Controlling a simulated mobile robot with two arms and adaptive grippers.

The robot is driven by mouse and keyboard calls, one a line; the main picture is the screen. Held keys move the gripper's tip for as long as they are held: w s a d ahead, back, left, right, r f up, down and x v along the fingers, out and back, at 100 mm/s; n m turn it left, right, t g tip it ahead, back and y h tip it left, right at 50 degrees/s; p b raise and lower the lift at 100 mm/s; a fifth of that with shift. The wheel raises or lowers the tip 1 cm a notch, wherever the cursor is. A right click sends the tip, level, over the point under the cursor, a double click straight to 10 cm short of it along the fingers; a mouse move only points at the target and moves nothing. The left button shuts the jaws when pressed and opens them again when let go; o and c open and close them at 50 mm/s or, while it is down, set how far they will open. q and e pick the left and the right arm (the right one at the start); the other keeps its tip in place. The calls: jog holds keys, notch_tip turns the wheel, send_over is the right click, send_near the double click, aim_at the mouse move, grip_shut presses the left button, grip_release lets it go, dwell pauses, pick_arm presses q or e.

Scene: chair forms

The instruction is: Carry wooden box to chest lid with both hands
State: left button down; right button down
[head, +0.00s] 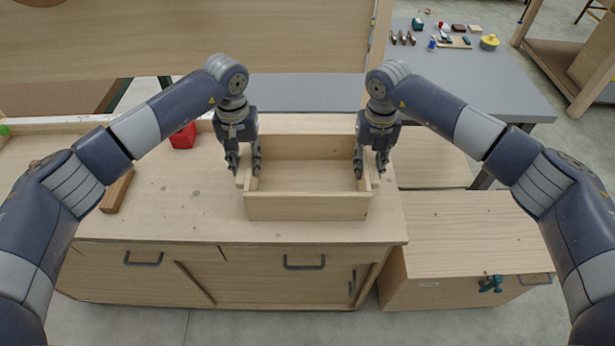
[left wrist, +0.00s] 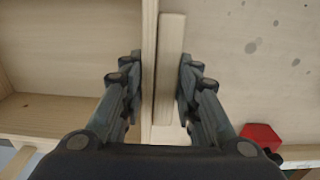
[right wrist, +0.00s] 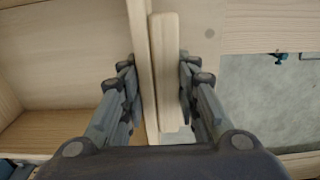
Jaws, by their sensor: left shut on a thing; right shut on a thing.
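The open wooden box (head: 308,207) is on or just above the workbench top, near its right end; I cannot tell if it touches. My left gripper (head: 243,168) is shut on the box's left side, and the left wrist view shows its fingers either side of a wooden bar on that wall (left wrist: 170,70). My right gripper (head: 371,170) is shut on the right side, with a similar bar (right wrist: 170,75) between its fingers. The box looks level and empty. The wooden chest's lid (head: 465,235) is flat and clear, lower and to the right of the bench.
The workbench top (head: 170,215) has a red block (head: 183,136) and a brown wooden block (head: 117,192) at left. A teal clamp-like thing (head: 490,284) is at the chest's front. A grey table (head: 470,75) with small items stands behind right.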

pick_arm(q)
jog(key=shift+w+r, duration=0.1)
jog(key=shift+r, duration=0.1)
pick_arm(e)
jog(key=shift+w+r, duration=0.1)
jog(key=shift+r, duration=0.1)
